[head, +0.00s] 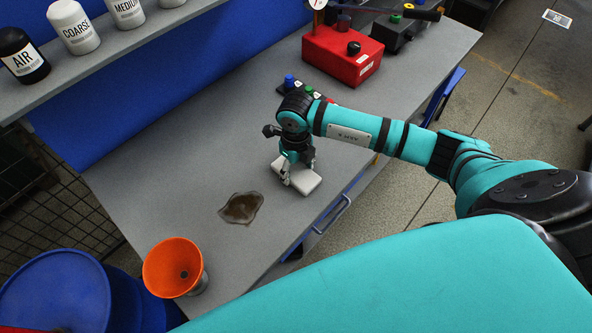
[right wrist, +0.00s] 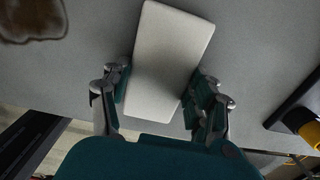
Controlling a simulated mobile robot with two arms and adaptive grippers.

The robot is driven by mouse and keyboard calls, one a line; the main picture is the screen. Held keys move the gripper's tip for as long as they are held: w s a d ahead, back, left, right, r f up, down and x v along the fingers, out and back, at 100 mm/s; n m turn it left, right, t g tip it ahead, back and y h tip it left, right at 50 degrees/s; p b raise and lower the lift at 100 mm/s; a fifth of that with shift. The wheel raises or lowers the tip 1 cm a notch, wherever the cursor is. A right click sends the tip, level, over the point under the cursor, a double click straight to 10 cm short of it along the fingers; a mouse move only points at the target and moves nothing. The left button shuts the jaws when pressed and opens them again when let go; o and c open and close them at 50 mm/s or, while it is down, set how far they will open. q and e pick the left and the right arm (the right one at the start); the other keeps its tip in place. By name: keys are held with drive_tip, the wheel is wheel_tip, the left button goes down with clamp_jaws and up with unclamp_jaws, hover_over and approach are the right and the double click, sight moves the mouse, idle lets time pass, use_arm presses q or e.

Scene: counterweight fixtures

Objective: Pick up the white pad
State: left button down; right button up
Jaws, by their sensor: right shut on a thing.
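The white pad (head: 306,184) is a flat pale block at the middle of the grey bench, towards its front edge. My right gripper (head: 293,176) is over it, pointing down, with its fingers at the pad. In the right wrist view the white pad (right wrist: 164,62) lies between the two fingers of my right gripper (right wrist: 160,100), which are shut on its sides. Whether the pad touches the bench or is slightly above it, I cannot tell. My left gripper is not in view.
A dark brown spill (head: 241,208) lies on the bench left of the pad. An orange funnel (head: 173,266) stands at the near end. A red box (head: 341,55) and a small button panel (head: 322,97) are farther back. A shelf with bottles (head: 73,27) is at upper left.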

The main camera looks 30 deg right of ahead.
sight(296, 170)
drive_tip(key=shift+r+b, duration=0.35)
drive_tip(key=shift+r, duration=0.15)
wheel_tip(296, 170, up, 2)
drive_tip(key=shift+b, duration=0.55)
drive_tip(key=s+a+b, duration=0.1)
drive_tip(key=s+a, duration=0.2)
drive_tip(key=s+a+r+b, duration=0.1)
drive_tip(key=s+a+b, duration=0.1)
drive_tip(key=s+a, duration=0.1)
drive_tip(key=s+a+b, duration=0.1)
drive_tip(key=s+a, duration=0.2)
drive_tip(key=a, duration=0.2)
drive_tip(key=shift+s+a+r, duration=0.15)
drive_tip(key=shift+s+r, duration=0.15)
drive_tip(key=shift+r, duration=0.05)
drive_tip(key=shift+s+a+r+b, duration=0.15)
drive_tip(key=shift+s+a+b, duration=0.15)
drive_tip(key=shift+s+a, duration=0.15)
drive_tip(key=shift+o, duration=1)
drive_tip(key=c, duration=0.3)
